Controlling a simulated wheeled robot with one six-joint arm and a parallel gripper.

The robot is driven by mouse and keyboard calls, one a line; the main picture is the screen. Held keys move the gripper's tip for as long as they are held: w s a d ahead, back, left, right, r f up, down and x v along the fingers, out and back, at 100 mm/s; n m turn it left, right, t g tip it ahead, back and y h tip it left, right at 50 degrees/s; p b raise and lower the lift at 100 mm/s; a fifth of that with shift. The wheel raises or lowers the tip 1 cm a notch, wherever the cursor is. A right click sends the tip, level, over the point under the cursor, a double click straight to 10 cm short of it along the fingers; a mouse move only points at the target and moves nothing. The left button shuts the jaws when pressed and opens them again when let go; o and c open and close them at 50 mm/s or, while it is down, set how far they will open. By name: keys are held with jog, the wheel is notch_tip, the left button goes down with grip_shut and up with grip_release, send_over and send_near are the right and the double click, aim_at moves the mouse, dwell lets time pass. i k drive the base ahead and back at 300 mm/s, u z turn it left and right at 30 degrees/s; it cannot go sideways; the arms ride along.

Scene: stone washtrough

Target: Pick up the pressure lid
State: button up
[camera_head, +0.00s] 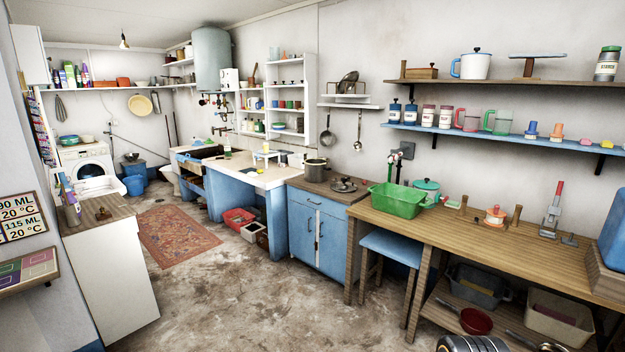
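A dark grey metal lid with a raised knob (343,185), which looks like the pressure lid, lies on the wooden top of the blue cabinet (318,226). A grey metal pot (316,170) stands just behind it to the left, apart from the lid. The lid is small in this view, so its fittings are hard to make out. My gripper does not show. A dark rounded part at the bottom edge appears to be mine, but no fingers are visible.
A green basin (397,200) stands right of the lid on the wooden table (500,240), with a teal-lidded pot behind it. A blue stool (390,246) stands below the table's left end. The concrete floor (265,300) before the cabinet is clear.

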aim_at(337, 186)
jog(key=u, duration=0.4)
jog(key=i, duration=2.65)
jog(key=z, duration=0.6)
